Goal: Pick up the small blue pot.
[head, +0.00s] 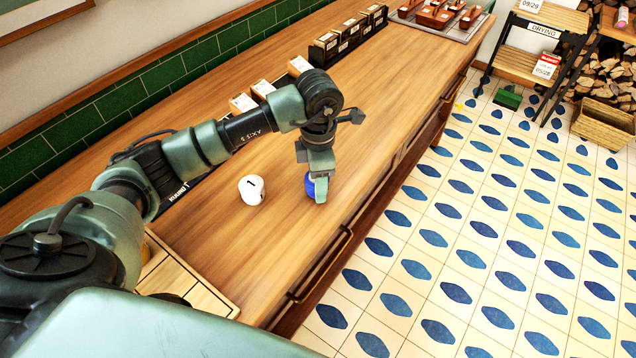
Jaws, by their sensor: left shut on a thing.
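The small blue pot (309,186) is on the wooden counter near its front edge, in the head view. Only part of its blue side shows. The fingers of my left gripper (319,190) point down around it and are shut on it, hiding most of it. I cannot tell whether the pot touches the counter or is slightly above it. My right gripper is not in view.
A white pot (252,190) marked with a 1 stands just left of my left gripper on the counter (400,80). Small boxes (262,90) line the wall side. A tray (452,27) of brown items is at the far end. The counter's middle is clear.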

